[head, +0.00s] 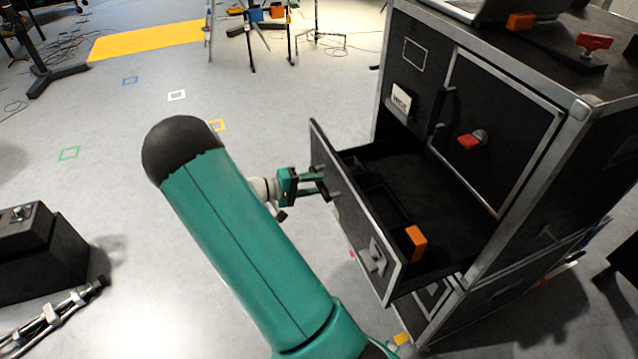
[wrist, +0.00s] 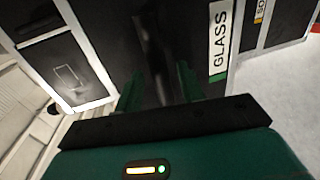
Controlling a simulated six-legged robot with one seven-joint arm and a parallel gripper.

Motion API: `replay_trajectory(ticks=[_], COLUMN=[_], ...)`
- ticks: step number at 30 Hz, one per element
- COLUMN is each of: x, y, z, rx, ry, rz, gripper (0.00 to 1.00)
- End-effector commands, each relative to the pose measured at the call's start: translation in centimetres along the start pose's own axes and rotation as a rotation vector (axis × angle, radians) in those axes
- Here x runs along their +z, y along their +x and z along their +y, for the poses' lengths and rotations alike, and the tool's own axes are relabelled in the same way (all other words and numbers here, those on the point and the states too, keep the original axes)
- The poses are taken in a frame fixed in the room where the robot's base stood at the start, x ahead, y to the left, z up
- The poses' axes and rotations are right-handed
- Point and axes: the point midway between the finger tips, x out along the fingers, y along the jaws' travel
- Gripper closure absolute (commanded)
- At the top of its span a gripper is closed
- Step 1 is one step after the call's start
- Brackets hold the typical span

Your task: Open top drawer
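The top drawer (head: 349,219) of the black cabinet (head: 529,189) stands well out from the body, its inside showing. My gripper (head: 322,184) is at the outer side of the drawer front, at the dark handle. In the wrist view, my two green fingers (wrist: 161,88) stand apart, one on each side of the dark upright handle (wrist: 152,45). Whether they press on it is unclear. A white GLASS label (wrist: 219,40) is on the front to the right of the fingers.
An orange block (head: 416,243) lies in the drawer near its front. A red-handled latch (head: 470,140) is on the cabinet panel above the drawer. A laptop (head: 490,10) and a red clamp (head: 593,42) are on top. A black box (head: 38,245) stands at left; the floor between is mostly clear.

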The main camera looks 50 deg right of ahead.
Motion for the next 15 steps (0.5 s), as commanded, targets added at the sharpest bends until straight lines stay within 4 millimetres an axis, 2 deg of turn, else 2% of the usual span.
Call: replay_trajectory(ticks=[9,15], x=[-0.1,-0.1], y=[-7.2,-10.5], z=[0.0,0.0], rx=[-0.001,0.000], ry=[0.000,0.001], rz=[0.005,0.002], gripper=[0.61,0.61])
